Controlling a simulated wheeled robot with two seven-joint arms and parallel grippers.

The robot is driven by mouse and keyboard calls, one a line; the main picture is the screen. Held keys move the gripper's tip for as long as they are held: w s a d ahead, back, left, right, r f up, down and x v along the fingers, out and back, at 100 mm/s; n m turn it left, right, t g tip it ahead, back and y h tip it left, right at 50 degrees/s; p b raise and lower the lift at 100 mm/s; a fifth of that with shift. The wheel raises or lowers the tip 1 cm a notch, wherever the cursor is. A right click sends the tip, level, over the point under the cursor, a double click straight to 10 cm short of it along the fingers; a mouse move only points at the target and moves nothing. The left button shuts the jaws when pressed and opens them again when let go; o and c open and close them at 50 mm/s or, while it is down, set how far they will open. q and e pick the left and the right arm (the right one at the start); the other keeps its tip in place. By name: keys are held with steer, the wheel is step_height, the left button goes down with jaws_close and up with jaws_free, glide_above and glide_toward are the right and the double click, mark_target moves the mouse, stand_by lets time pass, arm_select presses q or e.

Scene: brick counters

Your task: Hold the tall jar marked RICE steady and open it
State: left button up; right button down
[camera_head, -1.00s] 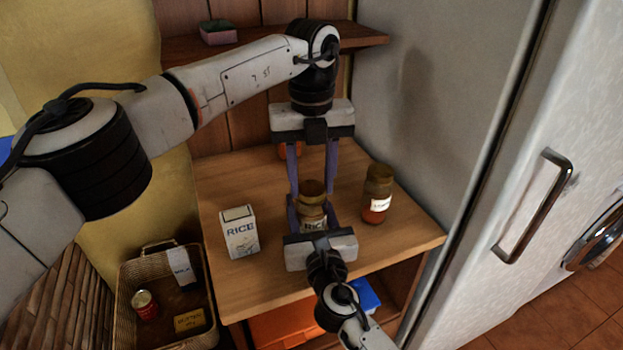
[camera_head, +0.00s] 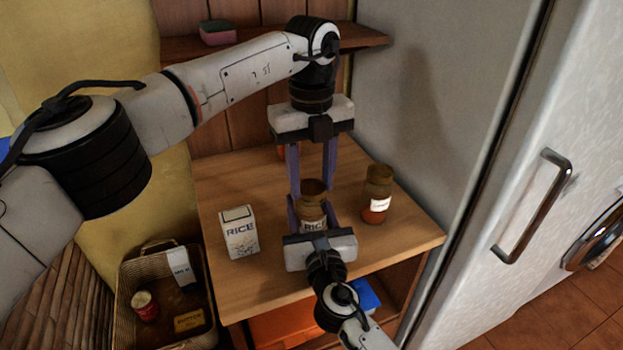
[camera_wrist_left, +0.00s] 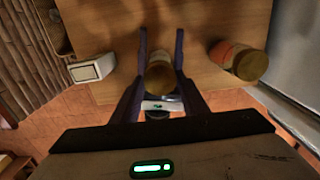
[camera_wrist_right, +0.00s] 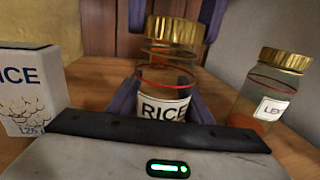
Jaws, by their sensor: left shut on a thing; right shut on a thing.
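The tall RICE jar (camera_head: 312,226) stands upright on the wooden counter, its label facing my right arm. It also shows in the right wrist view (camera_wrist_right: 164,108). My right gripper (camera_head: 311,222) is shut around the jar's body, low down from the front. My left gripper (camera_head: 313,188) comes from above, fingers down, and is shut on the gold lid (camera_wrist_right: 176,29). The lid shows between those fingers in the left wrist view (camera_wrist_left: 160,76). In the right wrist view clear glass shows below the lid; I cannot tell whether the lid still touches the rim.
A second gold-lidded jar (camera_head: 378,193) with orange contents stands to the right. A white RICE carton (camera_head: 239,232) stands to the left. A wicker basket (camera_head: 131,287) with groceries sits lower left. The fridge (camera_head: 480,150) bounds the right side.

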mark_target(312, 187)
arm_select(q)
steer(key=shift+r, duration=0.95)
steer(key=shift+r, duration=2)
arm_select(e)
steer(key=c, duration=0.8)
jaws_free()
steer(key=shift+s, duration=0.1)
